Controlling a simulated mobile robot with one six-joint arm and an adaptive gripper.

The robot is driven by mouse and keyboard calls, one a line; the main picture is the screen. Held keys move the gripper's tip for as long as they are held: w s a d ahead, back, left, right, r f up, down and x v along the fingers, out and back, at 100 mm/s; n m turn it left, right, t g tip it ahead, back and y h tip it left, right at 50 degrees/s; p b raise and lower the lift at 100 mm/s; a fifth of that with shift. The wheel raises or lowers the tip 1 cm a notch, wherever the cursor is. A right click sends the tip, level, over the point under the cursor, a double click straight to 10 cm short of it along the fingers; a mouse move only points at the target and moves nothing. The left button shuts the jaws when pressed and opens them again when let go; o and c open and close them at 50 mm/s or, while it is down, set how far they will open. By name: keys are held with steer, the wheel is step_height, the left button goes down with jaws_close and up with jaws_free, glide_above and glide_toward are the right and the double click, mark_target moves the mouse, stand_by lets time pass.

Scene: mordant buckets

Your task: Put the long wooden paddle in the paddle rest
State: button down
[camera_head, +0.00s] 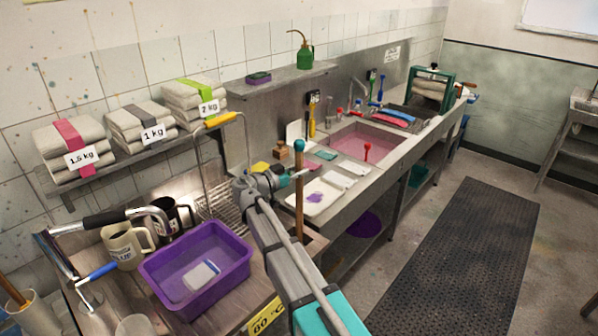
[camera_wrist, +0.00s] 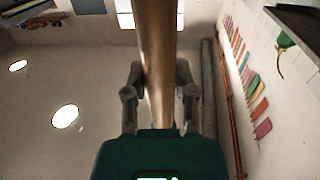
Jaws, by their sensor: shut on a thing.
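The long wooden paddle (camera_head: 299,200) stands about upright in the head view, with a teal knob at its top. My gripper (camera_head: 297,177) is shut around its shaft a little below the knob. In the wrist view the brown shaft (camera_wrist: 157,60) runs between the two fingers of my gripper (camera_wrist: 160,88). I cannot tell for sure which thing is the paddle rest. A wire rack (camera_head: 202,165) with a yellow handle stands left of the paddle, and a pale pot (camera_head: 32,312) holding a wooden stick is at lower left.
A purple tub (camera_head: 172,296) with a white block inside stands left of my arm, beside a beige jug (camera_head: 122,247) and a dark jug (camera_head: 178,217). The floor mat (camera_head: 465,260) at right is clear.

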steer(key=shift+f, duration=0.1)
steer(key=shift+c, duration=2.2)
jaws_free()
steer(key=shift+r, duration=0.2)
steer(key=v, duration=1.2)
steer(key=shift+f, duration=0.15)
